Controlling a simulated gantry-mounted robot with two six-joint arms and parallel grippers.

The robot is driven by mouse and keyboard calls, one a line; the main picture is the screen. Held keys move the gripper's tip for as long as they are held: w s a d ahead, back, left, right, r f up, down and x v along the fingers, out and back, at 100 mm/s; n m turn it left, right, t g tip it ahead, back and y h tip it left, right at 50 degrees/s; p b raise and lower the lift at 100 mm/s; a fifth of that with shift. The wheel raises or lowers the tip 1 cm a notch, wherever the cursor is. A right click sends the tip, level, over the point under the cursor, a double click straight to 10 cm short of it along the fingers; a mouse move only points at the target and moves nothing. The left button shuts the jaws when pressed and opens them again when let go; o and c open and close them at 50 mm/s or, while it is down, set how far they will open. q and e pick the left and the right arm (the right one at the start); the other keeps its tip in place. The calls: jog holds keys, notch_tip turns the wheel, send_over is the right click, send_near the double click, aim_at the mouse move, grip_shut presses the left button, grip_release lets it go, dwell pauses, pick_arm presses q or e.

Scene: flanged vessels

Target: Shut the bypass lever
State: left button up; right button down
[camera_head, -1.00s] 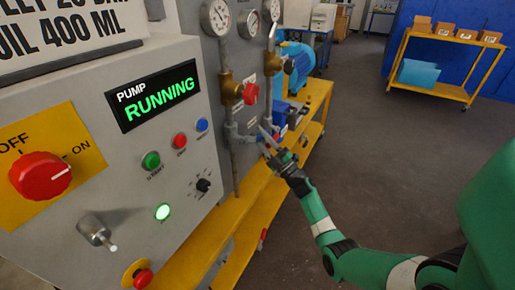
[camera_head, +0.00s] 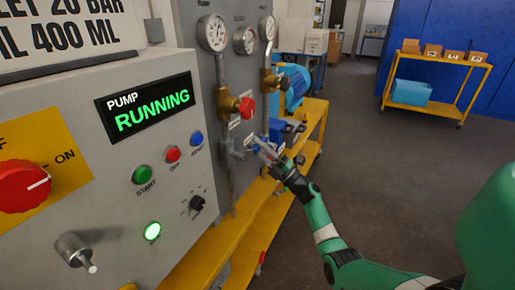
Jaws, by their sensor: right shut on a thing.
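My right gripper (camera_head: 264,149) reaches in from the lower right to the lower pipework of the grey panel. It is shut on a small part there, which looks like the bypass lever; the fingers hide most of it, so its angle cannot be told. A grey pipe fitting (camera_head: 229,147) sits just left of the fingers, on the left vertical pipe. My left gripper is not in view.
Above are a brass valve (camera_head: 227,103) with a red knob (camera_head: 247,107) and pressure gauges (camera_head: 213,33). The control box display (camera_head: 147,103) reads PUMP RUNNING. A yellow bench (camera_head: 240,232) runs below. Open floor (camera_head: 375,165) lies to the right.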

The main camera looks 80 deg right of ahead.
jog(key=c, duration=0.6)
grip_release()
jog(key=shift+r, duration=0.1)
jog(key=p+v, duration=0.1)
jog(key=v, duration=1)
jog(key=shift+s+p, duration=0.3)
